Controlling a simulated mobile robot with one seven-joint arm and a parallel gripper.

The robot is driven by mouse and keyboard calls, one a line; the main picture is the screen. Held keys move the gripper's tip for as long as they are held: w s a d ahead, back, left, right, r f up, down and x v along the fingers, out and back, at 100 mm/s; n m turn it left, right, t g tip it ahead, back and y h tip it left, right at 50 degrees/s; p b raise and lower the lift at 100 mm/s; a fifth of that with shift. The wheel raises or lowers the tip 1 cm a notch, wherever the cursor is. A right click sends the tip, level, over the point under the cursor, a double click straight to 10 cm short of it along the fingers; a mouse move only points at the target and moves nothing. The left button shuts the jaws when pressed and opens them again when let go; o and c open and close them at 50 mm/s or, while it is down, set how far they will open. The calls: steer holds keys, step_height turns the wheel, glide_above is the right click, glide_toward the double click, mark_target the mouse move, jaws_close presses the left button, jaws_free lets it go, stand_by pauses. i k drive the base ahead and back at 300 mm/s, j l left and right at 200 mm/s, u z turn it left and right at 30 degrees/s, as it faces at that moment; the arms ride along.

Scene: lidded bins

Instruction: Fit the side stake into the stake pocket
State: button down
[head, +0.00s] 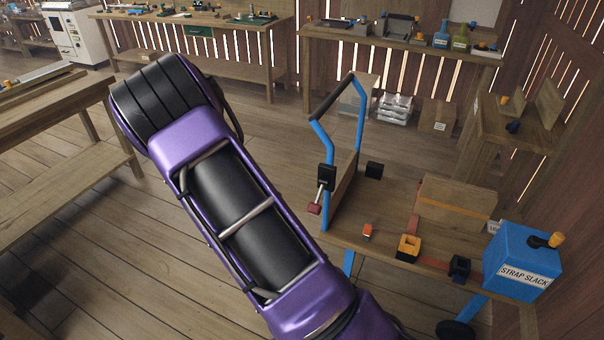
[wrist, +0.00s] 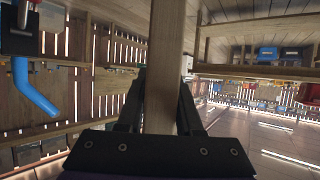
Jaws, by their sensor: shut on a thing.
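In the wrist view my gripper (wrist: 161,78) is shut on the side stake (wrist: 167,40), a plain wooden bar that runs up between the two dark fingers and out of the top of the picture. The stake's far end is hidden. In the head view my purple arm covers the middle, and neither gripper nor stake shows. On the wooden cart deck (head: 385,215) is an orange block with a dark opening (head: 408,247), and a black holder (head: 460,267) stands to its right. Either could be the stake pocket; I cannot tell which.
The cart has a blue handle frame (head: 329,140) with a black latch and red knob (head: 315,208). A cardboard box (head: 455,204) and a blue "STRAP SLACK" bin (head: 521,262) stand on its right. Workbenches (head: 400,40) line the back. The blue tube (wrist: 33,88) shows left of the stake.

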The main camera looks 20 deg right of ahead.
mark_target(457, 273)
steer(key=i+u, duration=0.15)
steer(key=u, duration=0.25)
steer(key=i+u, duration=0.15)
steer(key=u, duration=0.25)
steer(key=i+l, duration=0.2)
steer(key=i, duration=0.25)
steer(key=i+l, duration=0.15)
steer(key=i, duration=0.25)
steer(key=i+l, duration=0.2)
steer(key=i, duration=0.25)
steer(key=i+l, duration=0.2)
steer(key=i, duration=0.25)
steer(key=i+j+z, duration=0.15)
steer(key=i+z, duration=0.15)
steer(key=i, duration=0.5)
steer(key=z, duration=3.4)
steer(key=i+z, duration=0.25)
steer(key=i, duration=0.2)
